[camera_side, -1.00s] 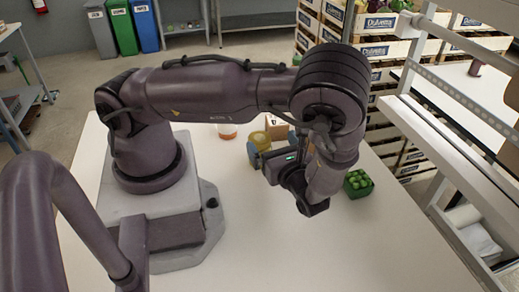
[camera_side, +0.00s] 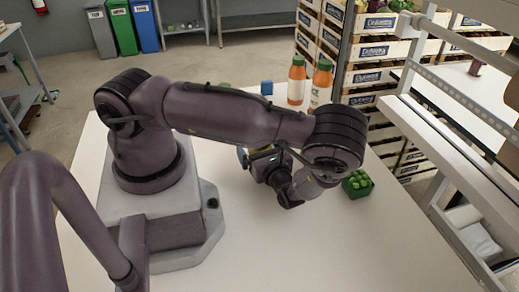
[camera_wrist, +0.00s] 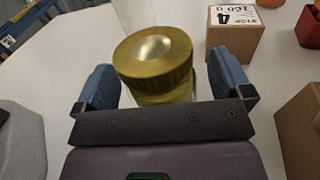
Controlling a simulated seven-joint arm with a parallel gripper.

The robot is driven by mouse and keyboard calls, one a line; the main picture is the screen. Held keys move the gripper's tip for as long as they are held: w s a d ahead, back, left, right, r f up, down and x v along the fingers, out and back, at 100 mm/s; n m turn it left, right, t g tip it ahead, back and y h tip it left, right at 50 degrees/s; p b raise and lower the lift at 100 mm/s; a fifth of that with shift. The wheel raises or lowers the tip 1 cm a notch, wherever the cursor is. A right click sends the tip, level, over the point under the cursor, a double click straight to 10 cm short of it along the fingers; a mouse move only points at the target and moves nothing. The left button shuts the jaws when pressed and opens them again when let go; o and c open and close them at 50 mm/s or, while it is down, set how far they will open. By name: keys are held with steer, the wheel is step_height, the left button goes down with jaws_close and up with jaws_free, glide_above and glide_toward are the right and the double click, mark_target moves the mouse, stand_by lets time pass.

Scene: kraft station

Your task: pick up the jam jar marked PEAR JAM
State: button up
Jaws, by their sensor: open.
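A jar with a gold lid (camera_wrist: 152,55) stands between my gripper's two blue fingers in the wrist view. Its glass below the lid looks yellowish, and its label is hidden, so I cannot read PEAR JAM on it. My gripper (camera_wrist: 160,85) is open, with one finger on each side of the jar. A gap shows at the left finger; the right finger is close to the jar, and I cannot tell if it touches. In the side view my arm and wrist hide the jar almost fully.
Two orange bottles (camera_side: 297,82) (camera_side: 321,84) stand at the table's back. A green punnet (camera_side: 357,184) sits right of my wrist. The front table is clear.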

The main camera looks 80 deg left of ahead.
steer(key=shift+a, duration=0.15)
steer(key=c, duration=1.1)
steer(key=shift+c, duration=0.6)
steer(key=shift+r, duration=0.2)
